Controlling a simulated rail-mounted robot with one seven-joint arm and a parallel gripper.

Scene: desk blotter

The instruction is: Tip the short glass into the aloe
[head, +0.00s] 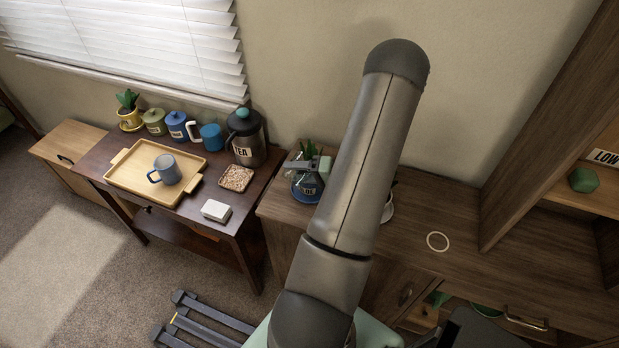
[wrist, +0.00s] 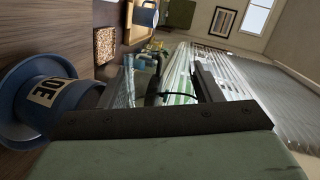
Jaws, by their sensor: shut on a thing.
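The aloe pot is blue, with a partly hidden label ending in "LOE"; it stands at the left end of the brown desk in the head view (head: 308,190). It also shows at the left of the wrist view (wrist: 50,92), on a blue saucer. Green leaves (head: 307,151) rise behind my gripper (head: 312,167), which is at the pot's top in the head view. In the wrist view my gripper (wrist: 165,82) is shut on a clear glass with green stripes (wrist: 178,86). The glass's tilt and contents are hard to tell.
A dark side table at left holds a wooden tray (head: 118,180) with a grey-blue mug (head: 165,169), a TEA canister (head: 246,138), a speckled square (head: 236,178) and a white block (head: 216,211). A pale ring (head: 437,241) lies on the desk. My arm hides the desk's middle.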

